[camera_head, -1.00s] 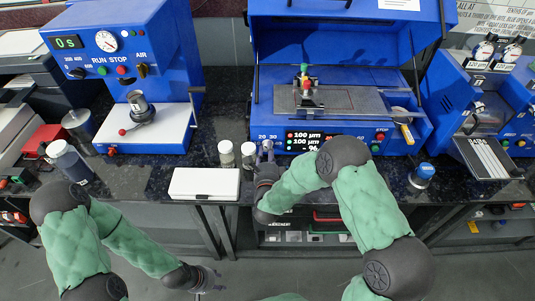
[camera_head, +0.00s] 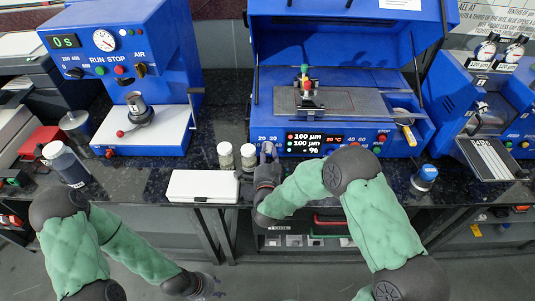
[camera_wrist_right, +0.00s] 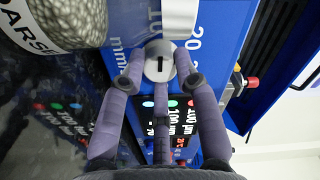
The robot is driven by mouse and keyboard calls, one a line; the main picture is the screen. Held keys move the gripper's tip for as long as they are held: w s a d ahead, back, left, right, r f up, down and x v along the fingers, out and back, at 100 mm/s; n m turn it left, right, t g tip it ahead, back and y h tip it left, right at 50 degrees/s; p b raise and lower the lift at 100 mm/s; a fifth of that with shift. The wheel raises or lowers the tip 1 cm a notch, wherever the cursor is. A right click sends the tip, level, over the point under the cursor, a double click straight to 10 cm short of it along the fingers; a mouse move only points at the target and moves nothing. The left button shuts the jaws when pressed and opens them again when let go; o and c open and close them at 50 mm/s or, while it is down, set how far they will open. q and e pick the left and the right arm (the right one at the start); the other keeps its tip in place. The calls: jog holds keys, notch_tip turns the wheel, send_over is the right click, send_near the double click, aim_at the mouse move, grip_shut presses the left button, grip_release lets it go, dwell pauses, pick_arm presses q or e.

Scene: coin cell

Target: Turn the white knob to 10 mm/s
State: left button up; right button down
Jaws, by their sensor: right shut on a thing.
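The white knob (camera_wrist_right: 159,62) is on the blue front panel of the coater (camera_head: 345,138), with a dark mark on its face. In the right wrist view my right gripper (camera_wrist_right: 160,84) has its fingers around the knob, touching its sides, and is shut on it. In the head view my right gripper (camera_head: 268,154) is at the left end of that panel, where it hides the knob. Printed speed numbers show beside it; the pointer's exact setting cannot be read. My left gripper (camera_head: 207,286) hangs low in front of the bench, too small to tell its opening.
Two jars (camera_head: 225,154) (camera_head: 248,157) stand just left of my right gripper, and one looms close in the wrist view (camera_wrist_right: 70,22). A white case (camera_head: 203,186) lies at the bench edge. A blue-capped jar (camera_head: 425,176) stands right of my right arm.

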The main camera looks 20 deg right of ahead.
jog(key=shift+n, duration=0.6)
jog(key=c, duration=0.9)
grip_release()
jog(key=v, duration=1.2)
